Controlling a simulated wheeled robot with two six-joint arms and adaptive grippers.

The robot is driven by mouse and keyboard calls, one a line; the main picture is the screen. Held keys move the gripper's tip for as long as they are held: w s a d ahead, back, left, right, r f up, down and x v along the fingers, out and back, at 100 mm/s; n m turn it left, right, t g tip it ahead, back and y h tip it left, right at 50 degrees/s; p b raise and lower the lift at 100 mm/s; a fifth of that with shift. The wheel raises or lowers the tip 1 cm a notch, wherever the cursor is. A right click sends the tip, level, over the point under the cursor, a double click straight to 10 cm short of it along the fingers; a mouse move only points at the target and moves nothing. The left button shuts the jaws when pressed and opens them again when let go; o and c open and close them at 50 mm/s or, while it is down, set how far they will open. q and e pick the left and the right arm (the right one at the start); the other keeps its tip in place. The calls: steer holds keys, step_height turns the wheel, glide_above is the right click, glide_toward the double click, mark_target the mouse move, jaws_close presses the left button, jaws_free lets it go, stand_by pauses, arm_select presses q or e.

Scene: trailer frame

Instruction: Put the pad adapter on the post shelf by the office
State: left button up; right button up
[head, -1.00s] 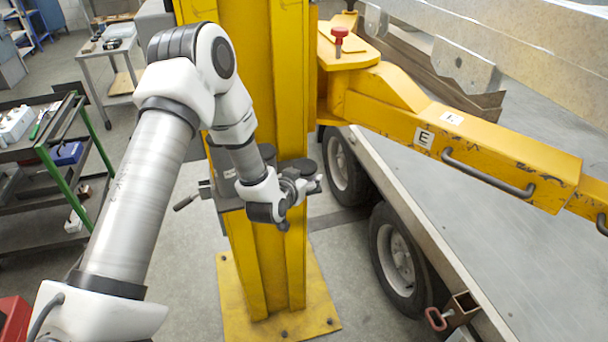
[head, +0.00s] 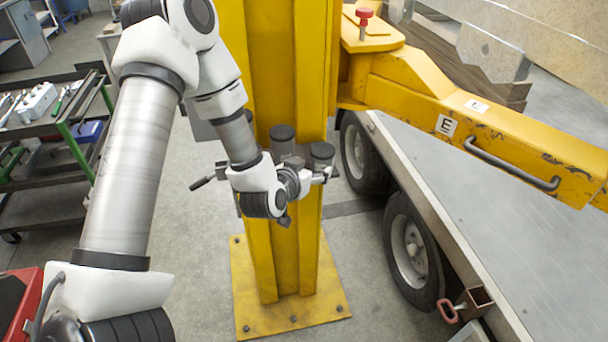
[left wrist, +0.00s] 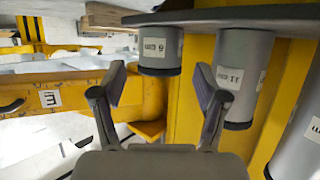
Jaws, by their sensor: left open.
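Several grey cylindrical pad adapters with dark caps stand at the yellow post; two show in the head view (head: 283,143) (head: 322,152). In the left wrist view, which looks upside down, one adapter labelled 9 cm (left wrist: 160,52) is in line with the gap between my fingers, beyond their tips. One labelled 11 (left wrist: 240,75) is beside the right-hand finger, and a third (left wrist: 302,140) is cut by the right edge. They stand on a dark grey shelf (left wrist: 210,16). My left gripper (head: 308,186) is open and empty, close to them; it also shows in the wrist view (left wrist: 160,82).
The yellow post (head: 290,60) has a bolted base plate (head: 265,320). A yellow arm marked E (head: 480,120) reaches right over the trailer (head: 520,220). A tool cart (head: 45,130) stands left, a red box (head: 20,310) lower left.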

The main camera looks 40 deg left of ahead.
arm_select(q)
steer(key=s+d+f+g+h, duration=0.1)
steer(key=s+d+f+g, duration=0.2)
steer(key=s+f, duration=0.5)
steer(key=s+d+f+m+g, duration=0.1)
steer(key=s+d+f+g, duration=0.3)
steer(key=s+f, duration=0.5)
steer(key=s+d+f+g+h, duration=0.1)
steer(key=s+d+f+g, duration=0.3)
steer(key=s+f, duration=0.5)
steer(key=s+g, duration=0.2)
steer(key=s, duration=0.1)
steer(key=shift+s+m+h, duration=0.3)
steer(key=shift+s, duration=0.1)
steer(key=shift+w+d, duration=0.15)
